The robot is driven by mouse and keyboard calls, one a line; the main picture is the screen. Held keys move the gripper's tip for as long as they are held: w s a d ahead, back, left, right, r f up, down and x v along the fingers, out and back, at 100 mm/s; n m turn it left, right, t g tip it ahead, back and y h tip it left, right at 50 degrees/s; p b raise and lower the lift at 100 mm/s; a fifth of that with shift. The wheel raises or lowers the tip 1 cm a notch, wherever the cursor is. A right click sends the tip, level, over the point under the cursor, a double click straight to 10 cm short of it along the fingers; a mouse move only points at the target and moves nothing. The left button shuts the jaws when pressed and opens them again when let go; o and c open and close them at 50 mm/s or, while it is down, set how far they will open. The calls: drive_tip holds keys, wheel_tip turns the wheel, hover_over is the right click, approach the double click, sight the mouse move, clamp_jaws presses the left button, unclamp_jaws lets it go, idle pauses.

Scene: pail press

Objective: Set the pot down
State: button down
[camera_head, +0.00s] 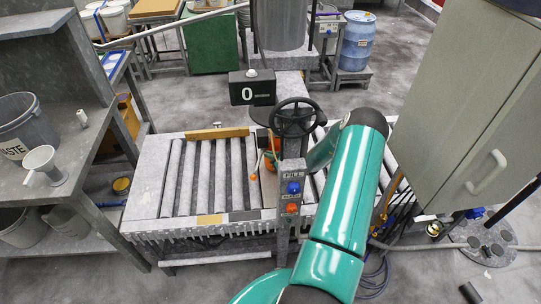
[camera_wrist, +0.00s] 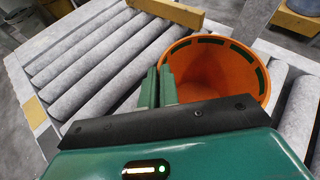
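The pot is an orange pail (camera_wrist: 222,68) with dark marks inside its rim. In the wrist view it is open towards the camera, over the roller bed. My gripper (camera_wrist: 159,87) has its two green fingers close together at the pot's left rim, one outside and one inside, pinching the wall. In the head view only a bit of the orange pot (camera_head: 269,162) shows behind the press column, and my arm hides the gripper. The pot's base is hidden, so I cannot tell whether it touches the rollers.
The roller conveyor (camera_head: 158,196) has bare rollers to the left. A press column with a black handwheel (camera_head: 295,117) stands in front of the pot. A display box (camera_head: 252,88) is behind. A grey cabinet (camera_head: 455,90) stands right, a bench (camera_head: 75,150) left.

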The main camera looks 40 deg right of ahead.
drive_tip(key=shift+f, duration=0.1)
drive_tip(key=c, duration=1.6)
unclamp_jaws()
drive_tip(key=shift+c, duration=0.2)
drive_tip(key=v, duration=1.2)
drive_tip(key=shift+s, duration=0.1)
